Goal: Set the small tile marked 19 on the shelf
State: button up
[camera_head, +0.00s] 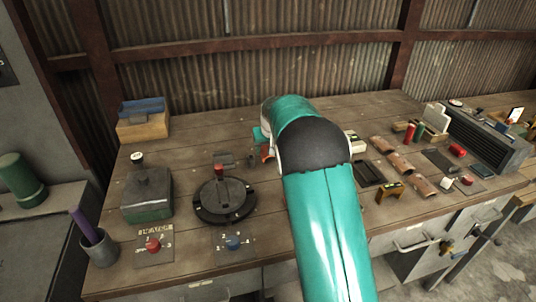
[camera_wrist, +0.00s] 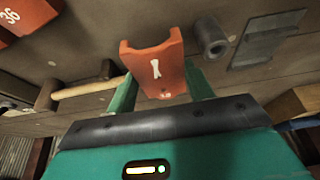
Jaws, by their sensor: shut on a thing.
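My gripper (camera_wrist: 160,80) is shut on a small orange-red tile (camera_wrist: 156,60), with one green finger on each side of it in the wrist view. The tile has a notched top edge, a white bone-like mark and a small number near its lower edge that is too small to read surely. In the head view my gripper and an orange bit of the tile (camera_head: 265,154) show just left of my arm, over the back middle of the bench; my arm hides most of them. I cannot make out the shelf surely in either view.
Another orange tile marked 36 (camera_wrist: 20,18) shows in the wrist view, near a wooden-handled tool (camera_wrist: 90,88) and a grey tube (camera_wrist: 210,37). On the bench stand a round black turntable (camera_head: 224,203), a green-grey box (camera_head: 147,194) and curved brown tiles (camera_head: 400,162).

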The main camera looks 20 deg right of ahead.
aim_at(268, 161)
jog(key=shift+f, duration=1.4)
jog(key=shift+f, duration=0.15)
jog(key=o, duration=0.7)
